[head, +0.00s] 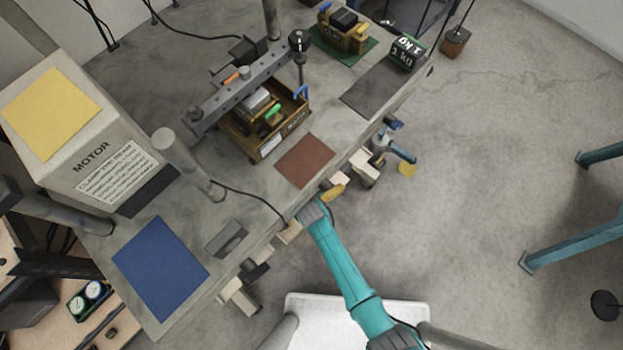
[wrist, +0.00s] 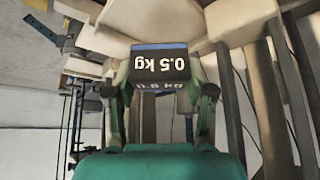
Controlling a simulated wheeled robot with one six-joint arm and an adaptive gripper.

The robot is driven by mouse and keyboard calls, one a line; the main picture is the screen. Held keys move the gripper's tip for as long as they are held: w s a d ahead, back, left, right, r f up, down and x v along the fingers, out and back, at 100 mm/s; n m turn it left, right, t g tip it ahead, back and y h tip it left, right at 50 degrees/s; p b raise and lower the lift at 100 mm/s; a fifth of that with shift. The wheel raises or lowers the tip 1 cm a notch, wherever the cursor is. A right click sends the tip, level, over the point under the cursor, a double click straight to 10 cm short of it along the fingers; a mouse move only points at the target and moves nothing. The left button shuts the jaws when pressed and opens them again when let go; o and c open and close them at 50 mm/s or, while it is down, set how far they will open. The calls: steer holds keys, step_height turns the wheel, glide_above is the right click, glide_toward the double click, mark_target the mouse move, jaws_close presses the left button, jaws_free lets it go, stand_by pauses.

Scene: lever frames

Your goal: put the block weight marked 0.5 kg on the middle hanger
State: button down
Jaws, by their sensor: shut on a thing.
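The block weight marked 0.5 kg (wrist: 160,66) is dark with a blue edge, and its lettering is upside down in the wrist view. My gripper (wrist: 160,92) is shut on it, with one finger at each side. In the head view my teal arm reaches to the front edge of the workbench, and the block cannot be made out there. Pale wooden parts show close beyond the block in the wrist view. I cannot tell which part is the middle hanger.

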steer(key=shift+f, duration=1.5)
steer(key=shift+f, duration=0.1)
steer(key=c, duration=0.7)
jaws_free()
steer(key=v, duration=1.2)
